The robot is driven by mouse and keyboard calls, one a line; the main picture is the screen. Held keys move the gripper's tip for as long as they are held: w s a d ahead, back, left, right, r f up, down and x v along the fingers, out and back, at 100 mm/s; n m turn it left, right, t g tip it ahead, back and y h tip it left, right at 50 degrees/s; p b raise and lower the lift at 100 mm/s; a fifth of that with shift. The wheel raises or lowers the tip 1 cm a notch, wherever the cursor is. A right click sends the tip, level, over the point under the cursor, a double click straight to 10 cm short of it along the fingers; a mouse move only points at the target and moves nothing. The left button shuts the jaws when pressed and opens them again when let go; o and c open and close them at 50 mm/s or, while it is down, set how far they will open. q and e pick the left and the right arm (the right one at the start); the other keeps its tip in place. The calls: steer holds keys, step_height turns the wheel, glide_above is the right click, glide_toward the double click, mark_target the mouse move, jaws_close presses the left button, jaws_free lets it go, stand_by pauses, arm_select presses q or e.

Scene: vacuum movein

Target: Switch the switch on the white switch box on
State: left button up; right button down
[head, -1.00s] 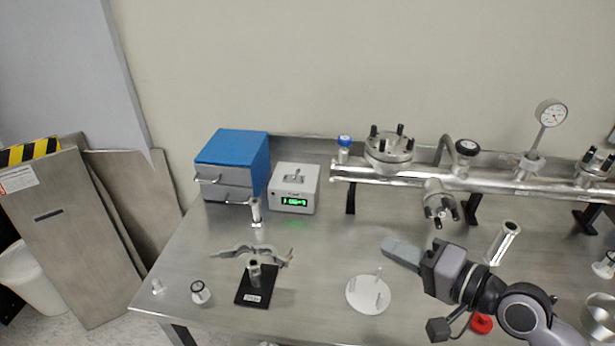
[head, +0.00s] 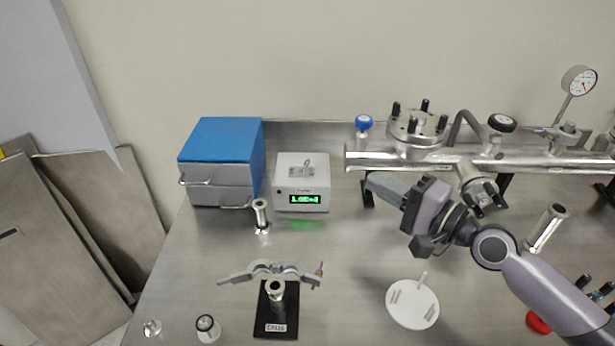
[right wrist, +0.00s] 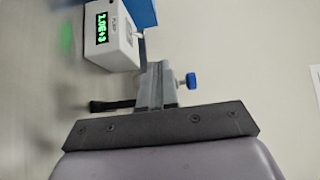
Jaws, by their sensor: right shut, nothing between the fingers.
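The white switch box (head: 301,184) stands at the back of the metal table, beside the blue-topped drawer unit. A small metal toggle (head: 304,170) is on its top, and a green display (head: 305,199) is lit on its front. The box also shows sideways in the right wrist view (right wrist: 112,38). My right gripper (head: 371,181) is shut and empty, to the right of the box and apart from it, with its fingers pointing left toward it. In the right wrist view the closed fingers (right wrist: 156,82) point toward the box. My left gripper is not in view.
The blue-topped drawer unit (head: 221,160) stands left of the box. The metal pipe assembly (head: 450,160) runs along the back right, close to my right gripper. A small metal post (head: 261,216), a clamp on a black stand (head: 277,300) and a white disc (head: 412,304) stand in front.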

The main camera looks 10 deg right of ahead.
mark_target(320, 180)
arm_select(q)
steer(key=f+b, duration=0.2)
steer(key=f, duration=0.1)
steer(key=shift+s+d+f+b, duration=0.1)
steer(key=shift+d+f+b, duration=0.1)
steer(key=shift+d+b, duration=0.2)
arm_select(e)
step_height(320, 180, down, 4)
steer(key=shift+s+d+r, duration=0.1)
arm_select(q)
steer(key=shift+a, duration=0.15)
arm_select(e)
steer(key=p+x, duration=0.1)
steer(key=x, duration=1.3)
arm_select(q)
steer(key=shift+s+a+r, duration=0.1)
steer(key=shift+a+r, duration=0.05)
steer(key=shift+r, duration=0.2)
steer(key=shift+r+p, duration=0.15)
steer(key=shift+p, duration=0.3)
arm_select(e)
steer(key=shift+r, duration=0.15)
